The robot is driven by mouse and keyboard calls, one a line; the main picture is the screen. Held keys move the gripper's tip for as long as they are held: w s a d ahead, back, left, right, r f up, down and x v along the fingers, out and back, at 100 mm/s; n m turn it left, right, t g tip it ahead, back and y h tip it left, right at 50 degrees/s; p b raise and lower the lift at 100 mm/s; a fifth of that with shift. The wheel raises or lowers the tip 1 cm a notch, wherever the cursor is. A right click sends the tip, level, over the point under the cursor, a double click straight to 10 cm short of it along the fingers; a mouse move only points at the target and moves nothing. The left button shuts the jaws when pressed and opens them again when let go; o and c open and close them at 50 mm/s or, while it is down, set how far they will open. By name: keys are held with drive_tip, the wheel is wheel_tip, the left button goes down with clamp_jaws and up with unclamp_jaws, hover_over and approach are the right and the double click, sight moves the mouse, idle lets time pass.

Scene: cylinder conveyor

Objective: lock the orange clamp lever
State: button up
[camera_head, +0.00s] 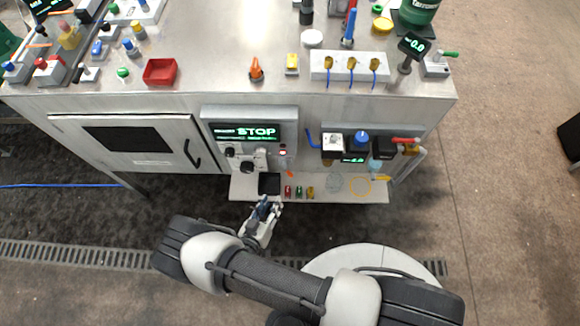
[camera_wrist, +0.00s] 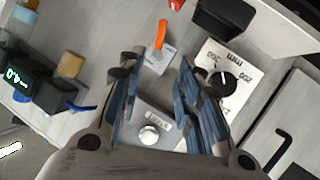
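The orange lever (camera_wrist: 161,36) stands on a small pale plate (camera_wrist: 158,60) near the top middle of the wrist view, its orange arm pointing up the picture. In the head view a small orange lever (camera_head: 290,173) shows low on the cabinet front, right of the dial. My gripper (camera_wrist: 158,72) is open, with nothing between its fingers. In the wrist view the lever lies beyond the fingertips, apart from them. In the head view my gripper (camera_head: 266,206) is in front of the cabinet's lower shelf, below and left of the lever.
A black knob (camera_wrist: 222,82) on a white dial plate is close to the right finger. A white ball knob (camera_wrist: 148,135) shows between the fingers. A black bin (camera_head: 269,184) and several small coloured parts sit on the shelf (camera_head: 370,198). An orange object (camera_head: 256,70) stands on the tabletop.

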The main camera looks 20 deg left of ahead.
drive_tip(key=b+x, duration=0.4)
drive_tip(key=x, duration=1.2)
drive_tip(key=shift+f, duration=0.2)
drive_tip(key=shift+d, duration=0.1)
clamp_jaws()
